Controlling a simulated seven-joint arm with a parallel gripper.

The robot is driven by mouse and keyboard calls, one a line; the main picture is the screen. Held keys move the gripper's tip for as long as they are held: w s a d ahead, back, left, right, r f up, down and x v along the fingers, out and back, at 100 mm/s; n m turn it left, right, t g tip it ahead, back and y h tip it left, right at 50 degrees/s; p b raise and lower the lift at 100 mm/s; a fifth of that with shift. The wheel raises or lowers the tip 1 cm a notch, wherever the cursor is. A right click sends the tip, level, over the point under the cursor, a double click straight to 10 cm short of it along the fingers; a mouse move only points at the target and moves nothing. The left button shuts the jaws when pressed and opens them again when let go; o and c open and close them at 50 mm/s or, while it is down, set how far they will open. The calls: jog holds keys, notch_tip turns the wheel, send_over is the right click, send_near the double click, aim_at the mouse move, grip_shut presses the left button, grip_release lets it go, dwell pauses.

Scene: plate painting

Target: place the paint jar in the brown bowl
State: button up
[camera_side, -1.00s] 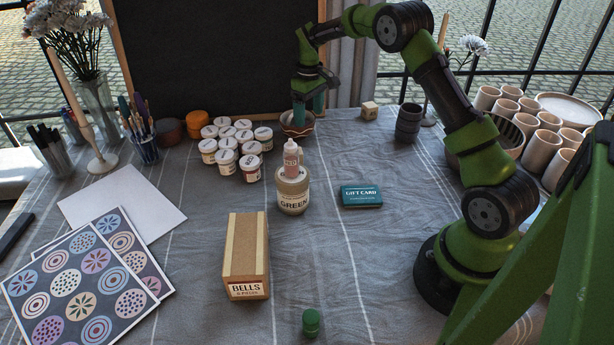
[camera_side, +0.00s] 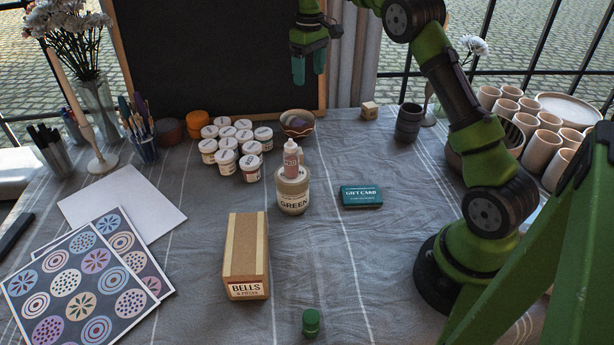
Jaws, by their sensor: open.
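The brown bowl (camera_side: 289,133) stands at the back of the table, just in front of the blackboard. A small dark purple thing (camera_side: 297,122) shows inside it; it is too small to tell whether it is a paint jar. My gripper (camera_side: 309,70) is open and empty, with its teal fingers pointing down, raised well above the bowl. Several white-lidded paint jars (camera_side: 227,142) stand in a cluster to the left of the bowl.
A teal gift card box (camera_side: 361,196), a cardboard box marked BELLS (camera_side: 246,255) and a small green bottle (camera_side: 311,322) lie in front. A dark cup (camera_side: 409,122) and wooden cube (camera_side: 369,110) stand right of the bowl. Cups (camera_side: 541,150) crowd the far right.

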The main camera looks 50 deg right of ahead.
jog(key=s+a+r+m+t, duration=0.1)
jog(key=s+a+r+t, duration=0.2)
jog(key=s+a+r, duration=0.85)
jog(key=s+a+f+m+t+y, duration=0.1)
jog(key=s+a+f+t, duration=0.1)
jog(key=s+a, duration=0.3)
jog(key=s+a+f+m+t+y, duration=0.1)
jog(key=s+a+f, duration=0.3)
jog(key=s, duration=0.6)
jog(key=shift+s+a+f+m+t, duration=0.25)
jog(key=shift+a+m+t, duration=0.3)
jog(key=shift+a, duration=0.4)
jog(key=shift+o, duration=0.2)
jog(key=shift+r, duration=0.1)
